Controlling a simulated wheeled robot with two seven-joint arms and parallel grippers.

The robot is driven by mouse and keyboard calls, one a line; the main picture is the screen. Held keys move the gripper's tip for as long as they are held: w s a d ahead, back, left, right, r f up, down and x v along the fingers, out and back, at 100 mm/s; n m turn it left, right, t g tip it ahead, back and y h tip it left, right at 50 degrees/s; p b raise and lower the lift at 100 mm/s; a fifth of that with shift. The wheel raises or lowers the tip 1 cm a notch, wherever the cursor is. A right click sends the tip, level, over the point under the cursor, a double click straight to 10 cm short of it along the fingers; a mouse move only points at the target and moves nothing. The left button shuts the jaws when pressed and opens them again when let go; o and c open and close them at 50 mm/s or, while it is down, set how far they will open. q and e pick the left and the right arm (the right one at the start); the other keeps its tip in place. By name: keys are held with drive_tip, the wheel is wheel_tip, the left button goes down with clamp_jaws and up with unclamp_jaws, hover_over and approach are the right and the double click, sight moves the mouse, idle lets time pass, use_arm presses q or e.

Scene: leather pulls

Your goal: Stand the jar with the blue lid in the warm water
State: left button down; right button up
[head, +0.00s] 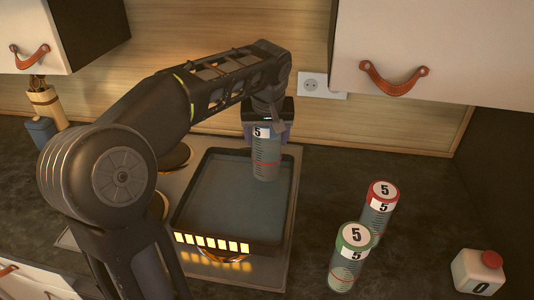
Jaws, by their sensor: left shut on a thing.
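My left gripper (267,121) is shut on a clear jar (265,160) with a white label reading 5 and a red line. The gripper covers the jar's top, so its lid colour is hard to tell. The jar is upright over the back right part of a dark rectangular pan (184,205) of blue-grey water (230,208). I cannot tell whether its base is in the water or just above it. My right gripper is not in view.
Right of the pan, a red-lidded jar (379,208) and a green-lidded jar (348,260) stand on the dark counter. The pan sits on the hob (274,268); cupboards hang above.

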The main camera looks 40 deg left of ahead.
sight(267, 131)
use_arm(q)
drive_tip(key=shift+f, duration=0.15)
drive_tip(key=shift+f, duration=1.9)
drive_tip(key=shift+f, duration=0.2)
drive_tip(key=shift+c, duration=1.2)
unclamp_jaws()
drive_tip(key=shift+r, duration=0.1)
drive_tip(key=shift+r, duration=0.2)
drive_tip(key=v, duration=1.1)
drive_tip(key=shift+s+d+r, duration=0.2)
drive_tip(key=shift+d+r, duration=0.05)
drive_tip(key=shift+r, duration=0.05)
